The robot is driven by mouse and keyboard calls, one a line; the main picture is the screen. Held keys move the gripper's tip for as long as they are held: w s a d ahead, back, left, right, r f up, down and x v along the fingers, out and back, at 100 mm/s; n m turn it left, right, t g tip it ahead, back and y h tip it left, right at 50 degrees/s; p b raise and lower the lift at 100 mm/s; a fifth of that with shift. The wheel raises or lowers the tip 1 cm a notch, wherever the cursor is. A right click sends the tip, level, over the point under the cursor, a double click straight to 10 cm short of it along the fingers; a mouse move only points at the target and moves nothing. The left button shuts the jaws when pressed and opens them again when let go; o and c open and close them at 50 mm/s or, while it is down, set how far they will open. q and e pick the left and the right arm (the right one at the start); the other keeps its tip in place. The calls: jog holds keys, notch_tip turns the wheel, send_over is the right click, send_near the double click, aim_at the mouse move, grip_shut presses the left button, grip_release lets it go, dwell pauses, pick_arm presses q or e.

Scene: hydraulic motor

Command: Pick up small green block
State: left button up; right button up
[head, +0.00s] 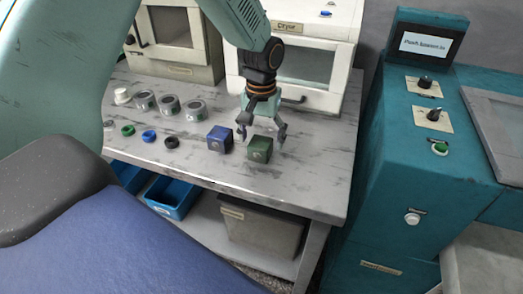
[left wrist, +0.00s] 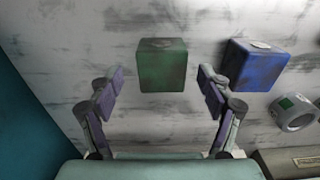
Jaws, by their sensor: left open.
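The small green block (head: 259,149) stands on the grey worktable near its front edge in the head view. It also shows in the left wrist view (left wrist: 162,70), ahead of the fingertips and between their lines. A blue block (head: 220,139) stands just left of it in the head view; in the left wrist view the blue block (left wrist: 255,66) is to its right, close to one finger. My left gripper (head: 262,133) is open and empty, pointing down just behind and above the green block. Its two fingers (left wrist: 159,80) are spread wider than the block. My right gripper is not in view.
Several metal rings (head: 169,105) and small coloured rings (head: 149,136) lie left on the worktable (head: 320,155). White cabinets (head: 310,75) stand behind the gripper. A teal control console (head: 395,170) stands to the right. The tabletop right of the green block is clear.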

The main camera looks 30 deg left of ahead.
pick_arm(q)
jog(key=shift+w+a+f, duration=0.1)
jog(key=shift+a+f, duration=0.05)
jog(key=shift+f, duration=0.45)
jog(key=shift+a+f, duration=0.1)
jog(key=shift+f, duration=0.45)
jog(key=shift+d+r, duration=0.15)
jog(key=shift+d, duration=0.05)
jog(key=shift+c, duration=1.3)
jog(key=shift+a, duration=0.15)
jog(key=c, duration=1.4)
